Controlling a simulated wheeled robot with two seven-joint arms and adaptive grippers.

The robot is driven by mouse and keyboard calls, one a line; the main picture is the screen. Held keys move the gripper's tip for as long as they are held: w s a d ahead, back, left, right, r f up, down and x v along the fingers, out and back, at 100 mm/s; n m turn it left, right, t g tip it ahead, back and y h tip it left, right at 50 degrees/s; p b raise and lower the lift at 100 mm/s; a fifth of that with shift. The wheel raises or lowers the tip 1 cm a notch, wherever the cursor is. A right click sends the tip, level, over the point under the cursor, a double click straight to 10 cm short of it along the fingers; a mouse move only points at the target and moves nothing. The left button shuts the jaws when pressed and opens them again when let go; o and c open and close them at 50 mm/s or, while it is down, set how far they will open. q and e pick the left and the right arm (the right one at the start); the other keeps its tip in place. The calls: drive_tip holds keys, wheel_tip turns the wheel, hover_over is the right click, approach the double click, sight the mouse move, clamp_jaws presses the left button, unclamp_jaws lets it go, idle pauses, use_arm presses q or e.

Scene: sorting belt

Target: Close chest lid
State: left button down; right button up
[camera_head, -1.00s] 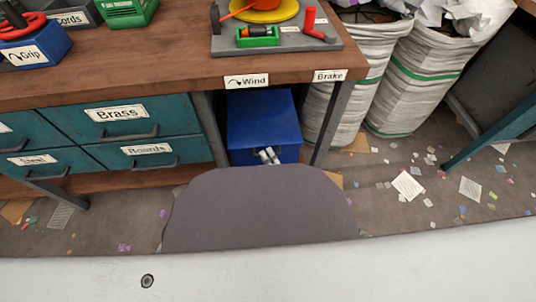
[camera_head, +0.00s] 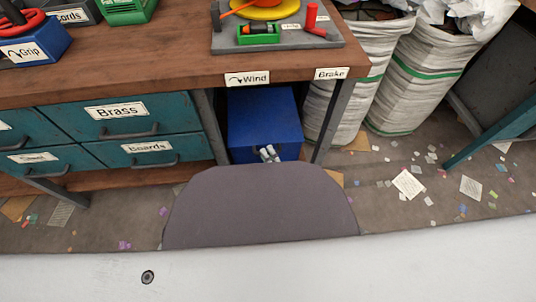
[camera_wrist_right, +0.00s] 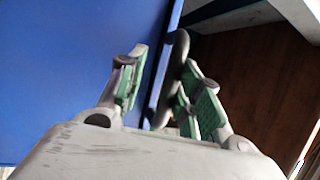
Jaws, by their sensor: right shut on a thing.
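The blue chest (camera_head: 262,112) stands under the right end of the workbench, partly hidden by a grey rounded part of my body. My right gripper (camera_head: 269,153) shows as small pale fingertips against the chest's near side. In the right wrist view, a wide blue panel (camera_wrist_right: 60,65) fills the left side; it looks like the chest lid. The green-padded fingers (camera_wrist_right: 158,95) are on either side of the panel's edge and a dark rounded handle (camera_wrist_right: 179,50), and are shut on that part. How far the lid is open cannot be told. My left gripper is out of view.
The workbench (camera_head: 150,65) overhangs the chest, with teal drawers (camera_head: 125,117) to the left and a table leg (camera_head: 333,122) close on the right. White sacks (camera_head: 420,85) stand further right. Paper scraps (camera_head: 408,184) litter the floor.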

drive_tip(key=shift+s+d+f, duration=0.1)
drive_tip(key=shift+s+f, duration=0.15)
drive_tip(key=shift+f, duration=0.25)
drive_tip(key=r+v, duration=0.1)
drive_tip(key=v, duration=0.5)
drive_tip(key=shift+s+d+f, duration=0.2)
drive_tip(key=shift+s+f, duration=0.1)
drive_tip(key=shift+s, duration=0.15)
drive_tip(key=shift+p, duration=0.3)
